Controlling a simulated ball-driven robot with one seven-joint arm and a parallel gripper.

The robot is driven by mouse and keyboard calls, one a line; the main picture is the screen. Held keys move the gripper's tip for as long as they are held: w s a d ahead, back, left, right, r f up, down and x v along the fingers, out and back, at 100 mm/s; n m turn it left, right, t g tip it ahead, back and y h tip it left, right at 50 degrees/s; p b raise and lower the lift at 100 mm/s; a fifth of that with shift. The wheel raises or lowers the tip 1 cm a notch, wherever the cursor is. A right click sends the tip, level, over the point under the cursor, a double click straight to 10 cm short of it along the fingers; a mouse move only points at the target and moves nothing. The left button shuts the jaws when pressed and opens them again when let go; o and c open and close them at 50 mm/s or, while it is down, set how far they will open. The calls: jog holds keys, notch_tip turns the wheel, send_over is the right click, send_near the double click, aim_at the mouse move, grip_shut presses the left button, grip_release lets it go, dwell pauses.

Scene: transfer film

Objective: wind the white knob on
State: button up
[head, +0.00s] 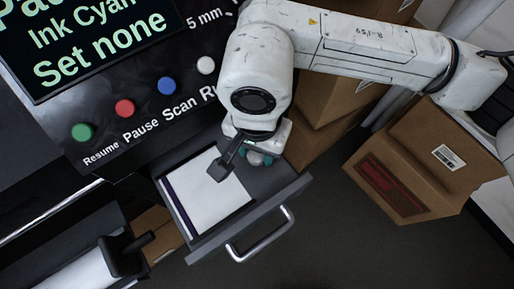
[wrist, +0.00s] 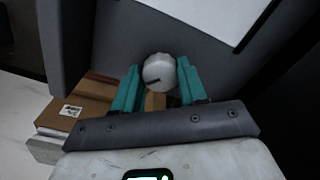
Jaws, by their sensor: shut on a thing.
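The white knob (wrist: 159,72) is round with a ribbed rim and a dark pointer mark on its face. In the wrist view it sits between the two teal fingers of my gripper (wrist: 157,82), which are shut on it from both sides. In the head view my gripper (head: 259,157) is below the white wrist, over the right part of an open grey drawer (head: 276,186). The arm and fingers mostly hide the knob there. What lies directly under the knob is not clear.
White paper (head: 210,196) lies in the drawer, which has a metal handle (head: 262,236). Behind is a dark panel with a screen (head: 85,40) and green, red, blue and white buttons (head: 166,86). Cardboard boxes (head: 425,160) stand at right. A white roll (head: 75,273) is at lower left.

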jog(key=m+b, duration=0.1)
jog(key=b, duration=0.1)
jog(key=m+b, duration=0.1)
jog(key=shift+f+m+b, duration=0.25)
jog(key=shift+m+b, duration=0.05)
jog(key=shift+b, duration=0.1)
jog(key=shift+r+m+b, duration=0.15)
jog(key=shift+m+b, duration=0.75)
jog(key=shift+b, duration=0.15)
jog(key=shift+r, duration=0.15)
jog(key=o, duration=1.1)
jog(key=shift+c, duration=0.2)
notch_tip(320, 180, up, 11)
jog(key=b, duration=0.1)
jog(key=shift+b, duration=0.35)
